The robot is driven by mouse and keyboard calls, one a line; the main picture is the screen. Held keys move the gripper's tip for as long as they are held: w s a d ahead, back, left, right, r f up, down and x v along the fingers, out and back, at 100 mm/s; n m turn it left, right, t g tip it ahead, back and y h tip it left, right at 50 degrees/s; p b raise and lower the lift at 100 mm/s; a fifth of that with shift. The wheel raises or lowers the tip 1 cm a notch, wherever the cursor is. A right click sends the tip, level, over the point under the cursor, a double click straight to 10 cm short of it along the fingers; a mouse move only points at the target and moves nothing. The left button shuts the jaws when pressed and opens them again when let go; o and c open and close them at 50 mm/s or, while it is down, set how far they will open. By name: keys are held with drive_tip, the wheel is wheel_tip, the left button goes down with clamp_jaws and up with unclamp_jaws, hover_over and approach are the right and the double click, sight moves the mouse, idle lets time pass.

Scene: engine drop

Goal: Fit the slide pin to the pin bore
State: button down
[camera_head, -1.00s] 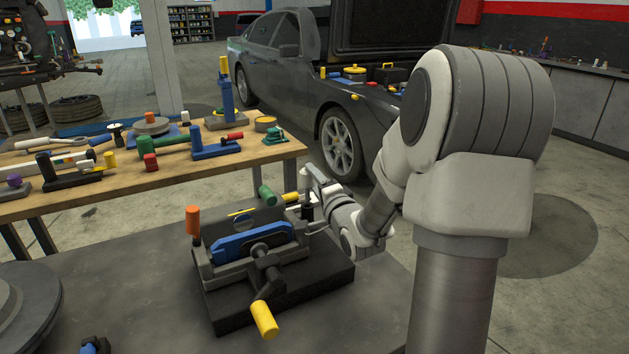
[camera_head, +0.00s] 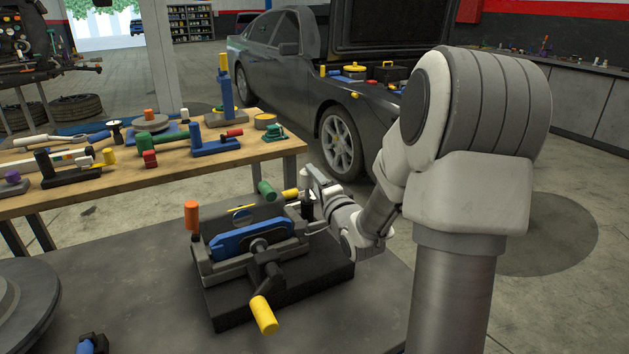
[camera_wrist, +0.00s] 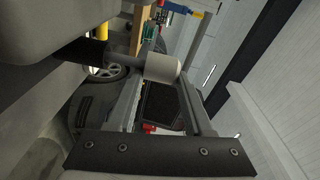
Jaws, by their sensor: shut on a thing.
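My gripper (camera_head: 313,196) is at the right rear corner of the vise-like fixture (camera_head: 232,309). It is shut on what looks like the slide pin, a piece with a pale cylindrical end (camera_head: 304,178) and a darker lower part. In the wrist view a pale cylinder (camera_wrist: 162,68) with a grey rod shows near the middle. The fixture has grey jaws around a blue part (camera_head: 235,240), which has a round grey boss in the middle. I cannot make out the pin bore, nor whether the held piece touches the fixture. The fingertips are small and partly hidden.
The fixture carries an orange knob (camera_head: 191,215), a yellow handle (camera_head: 264,315) at the front, and green (camera_head: 266,190) and yellow cylinders behind. A wooden bench (camera_head: 150,187) with several tools stands behind left. A round grey disc (camera_head: 40,290) lies left. The front table is mostly clear.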

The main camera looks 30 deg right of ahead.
drive_tip(key=shift+f+b, duration=1.45)
drive_tip(key=shift+f, duration=0.4)
